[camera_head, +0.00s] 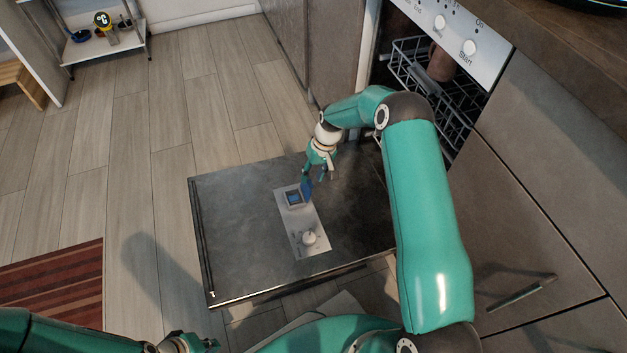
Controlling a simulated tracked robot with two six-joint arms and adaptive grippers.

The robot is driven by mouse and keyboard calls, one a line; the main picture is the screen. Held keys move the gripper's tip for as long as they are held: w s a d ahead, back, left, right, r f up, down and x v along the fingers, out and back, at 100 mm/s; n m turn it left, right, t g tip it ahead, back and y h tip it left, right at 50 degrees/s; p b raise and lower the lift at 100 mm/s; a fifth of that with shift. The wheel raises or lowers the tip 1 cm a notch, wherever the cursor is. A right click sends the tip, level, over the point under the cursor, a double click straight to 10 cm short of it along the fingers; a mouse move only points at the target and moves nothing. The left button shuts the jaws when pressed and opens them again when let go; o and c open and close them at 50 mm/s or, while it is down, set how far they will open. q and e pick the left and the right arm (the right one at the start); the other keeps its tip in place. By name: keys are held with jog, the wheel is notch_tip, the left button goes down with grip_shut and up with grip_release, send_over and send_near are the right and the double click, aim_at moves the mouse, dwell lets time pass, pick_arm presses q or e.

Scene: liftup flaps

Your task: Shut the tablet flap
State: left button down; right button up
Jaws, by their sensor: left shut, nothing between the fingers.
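The dishwasher door (240,235) is folded down flat. On it sits a light dispenser panel (312,222) with a small square tablet compartment (294,198), uncovered and blue inside. A dark blue piece (306,188) stands beside the compartment's right edge; it looks like the raised tablet flap, but its edges blend with the fingertips. My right gripper (316,174) is just above this piece, pointing down; I cannot tell whether it touches or how far apart its fingers are. My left gripper (205,344) is shut and empty at the bottom edge, partly cut off, well away from the panel.
A round knob (309,238) sits on the panel's near end. The dishwasher's rack (425,75) is behind my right arm, under the control strip (465,35). A cabinet handle (522,293) is at right. Floor left of the door is clear up to a striped rug (55,290).

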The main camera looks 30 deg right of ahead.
jog(key=shift+x, duration=0.9)
